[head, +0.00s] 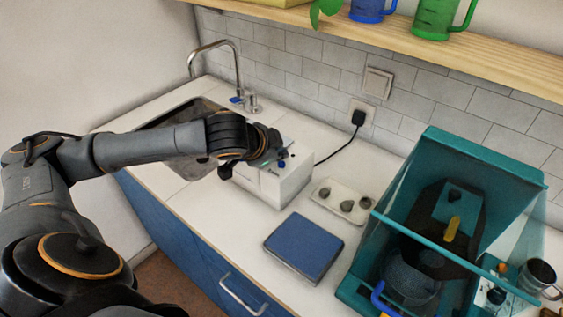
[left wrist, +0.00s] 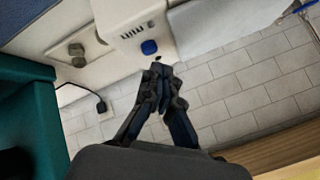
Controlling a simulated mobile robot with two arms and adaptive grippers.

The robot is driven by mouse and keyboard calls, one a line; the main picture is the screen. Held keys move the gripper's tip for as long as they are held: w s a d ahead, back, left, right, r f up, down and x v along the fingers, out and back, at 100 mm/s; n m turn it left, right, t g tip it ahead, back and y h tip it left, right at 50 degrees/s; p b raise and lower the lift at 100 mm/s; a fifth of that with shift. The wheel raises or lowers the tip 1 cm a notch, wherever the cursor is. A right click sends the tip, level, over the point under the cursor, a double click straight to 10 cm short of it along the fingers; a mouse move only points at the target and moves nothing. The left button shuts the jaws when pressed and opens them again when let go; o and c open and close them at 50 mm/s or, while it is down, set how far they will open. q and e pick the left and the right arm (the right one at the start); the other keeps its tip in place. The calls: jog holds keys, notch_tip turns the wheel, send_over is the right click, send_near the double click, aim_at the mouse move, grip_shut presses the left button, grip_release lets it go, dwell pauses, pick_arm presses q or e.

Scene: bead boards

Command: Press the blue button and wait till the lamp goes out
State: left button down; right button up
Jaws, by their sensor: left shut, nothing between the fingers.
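The white box (head: 272,184) stands on the counter, cabled to the wall socket. Its blue button (head: 282,164) shows just beside my left gripper (head: 274,152), which covers part of the box top. The left wrist view shows the blue button (left wrist: 149,47) on the white box (left wrist: 118,14), with a row of small dark marks beside it. My left gripper (left wrist: 157,70) is shut and empty, its fingertips near the button with a small gap visible in the picture. I cannot make out a lit lamp. My right gripper is not in view.
A blue pad (head: 304,247) and a pale tray (head: 340,201) with dark knobs lie in front and to the right. A teal open-fronted case (head: 470,150) stands at the right. A sink (head: 185,112) with a tap (head: 238,75) is behind the arm.

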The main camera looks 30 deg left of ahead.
pick_arm(q)
jog(key=shift+f, duration=0.1)
dwell(0.6)
jog(key=shift+f, duration=0.3)
jog(key=shift+f, duration=0.4)
dwell(0.8)
jog(key=shift+r, duration=0.1)
jog(key=shift+r+p, duration=0.7)
jog(key=shift+p, duration=0.25)
notch_tip(320, 180, up, 5)
jog(key=p, duration=0.5)
